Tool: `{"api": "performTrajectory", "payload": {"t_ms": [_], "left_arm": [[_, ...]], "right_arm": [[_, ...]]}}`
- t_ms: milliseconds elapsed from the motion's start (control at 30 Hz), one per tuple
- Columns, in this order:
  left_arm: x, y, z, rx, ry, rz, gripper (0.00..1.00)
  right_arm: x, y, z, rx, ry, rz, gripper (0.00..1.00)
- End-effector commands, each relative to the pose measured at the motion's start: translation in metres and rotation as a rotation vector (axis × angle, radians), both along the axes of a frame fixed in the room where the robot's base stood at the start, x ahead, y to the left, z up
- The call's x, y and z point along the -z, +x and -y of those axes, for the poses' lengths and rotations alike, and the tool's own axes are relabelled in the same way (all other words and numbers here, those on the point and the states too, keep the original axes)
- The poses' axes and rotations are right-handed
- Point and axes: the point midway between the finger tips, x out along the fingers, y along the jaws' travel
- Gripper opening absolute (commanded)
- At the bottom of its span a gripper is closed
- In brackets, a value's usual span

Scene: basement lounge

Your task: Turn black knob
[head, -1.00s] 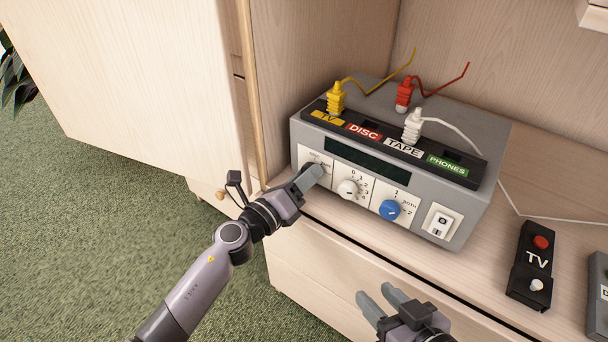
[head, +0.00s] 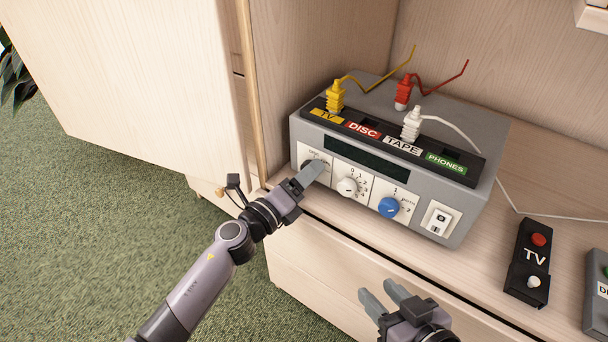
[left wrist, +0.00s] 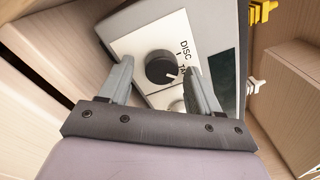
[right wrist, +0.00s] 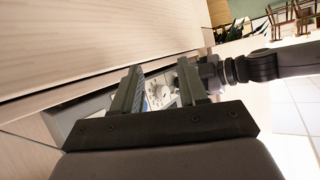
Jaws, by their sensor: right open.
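The black knob (left wrist: 160,68) is on a white panel at the left end of the grey box's front (head: 450,207). In the left wrist view its white pointer mark is towards a label starting "TA", beside "DISC". My left gripper (left wrist: 162,82) is open, with its fingers apart on either side of the knob and visible gaps to it. My right gripper (head: 385,298) is open and empty, low in front of the cabinet.
A white knob (head: 347,187), a blue knob (head: 389,207) and a white switch plate (head: 438,219) sit right of the black knob. Yellow, red and white plugs stand on top of the box.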

Motion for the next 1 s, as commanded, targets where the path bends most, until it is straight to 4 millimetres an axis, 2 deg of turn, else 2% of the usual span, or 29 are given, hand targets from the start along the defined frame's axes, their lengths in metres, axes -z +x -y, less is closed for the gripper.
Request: {"api": "performTrajectory", "payload": {"t_ms": [367, 733, 1000], "left_arm": [[-0.001, -0.003, -0.004, -0.002, 0.001, 0.001, 0.65], [0.002, -0.043, -0.035, -0.001, 0.002, -0.001, 0.65], [0.003, -0.056, -0.045, -0.001, 0.000, 0.001, 0.65]], "right_arm": [[-0.002, 0.000, -0.002, 0.002, 0.004, 0.000, 0.43], [-0.007, -0.004, 0.007, 0.014, -0.051, 0.004, 0.43], [-0.003, -0.006, 0.010, 0.018, -0.068, -0.003, 0.43]]}}
